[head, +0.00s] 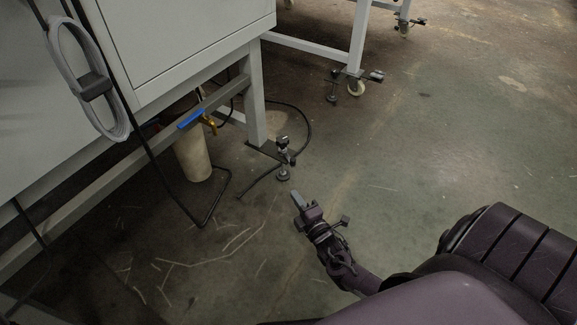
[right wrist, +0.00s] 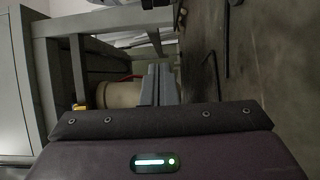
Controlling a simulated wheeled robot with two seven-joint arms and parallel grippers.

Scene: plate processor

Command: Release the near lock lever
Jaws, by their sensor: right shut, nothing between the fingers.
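A dark fitting with a small lever (head: 283,150) stands at the foot of the near machine leg (head: 255,100), above a round levelling foot (head: 283,175). It looks like the near lock lever; whether it is locked cannot be told at this size. My right gripper (head: 297,199) is low over the floor, just below and right of this fitting in the head view, apart from it. Its fingers are together and empty, and they also show in the right wrist view (right wrist: 159,85), pointing toward the space under the machine. My left gripper is not in view.
A blue-handled valve (head: 191,118) and a pale cylinder (head: 193,155) sit under the machine cabinet (head: 180,40). Black cables (head: 221,195) lie on the floor nearby. A second frame on casters (head: 355,87) stands behind. The floor to the right is open.

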